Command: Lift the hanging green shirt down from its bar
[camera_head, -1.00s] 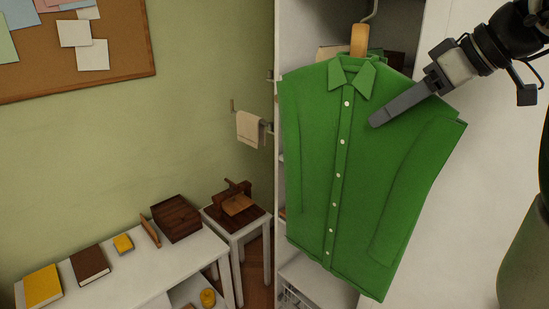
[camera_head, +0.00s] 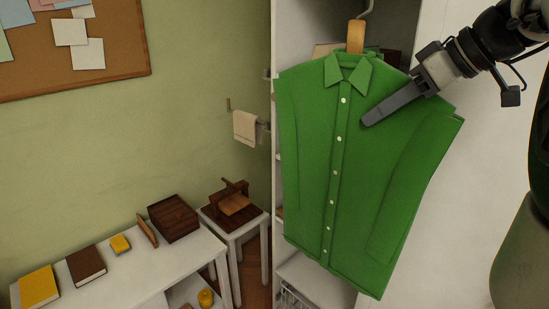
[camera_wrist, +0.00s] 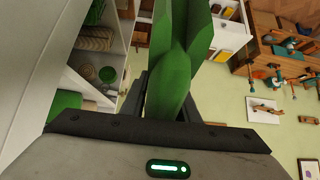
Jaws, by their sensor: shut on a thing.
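The green shirt (camera_head: 330,180) hangs in front of the open white wardrobe in the head view, on a wooden hanger (camera_head: 356,36) with a metal hook (camera_head: 366,10). The hook runs up out of the picture, so the bar is not seen. My gripper (camera_head: 372,118) reaches in from the upper right, one finger lying across the shirt's chest. The other finger is hidden by the cloth. In the wrist view the green cloth (camera_wrist: 170,70) stands between the two dark fingers, and my gripper is shut on it.
The wardrobe (camera_head: 300,30) has shelves behind the shirt. A small white table (camera_head: 235,228) and a long white table (camera_head: 150,262) with books and a dark box (camera_head: 173,218) stand at the lower left. A towel (camera_head: 245,127) hangs on the wall.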

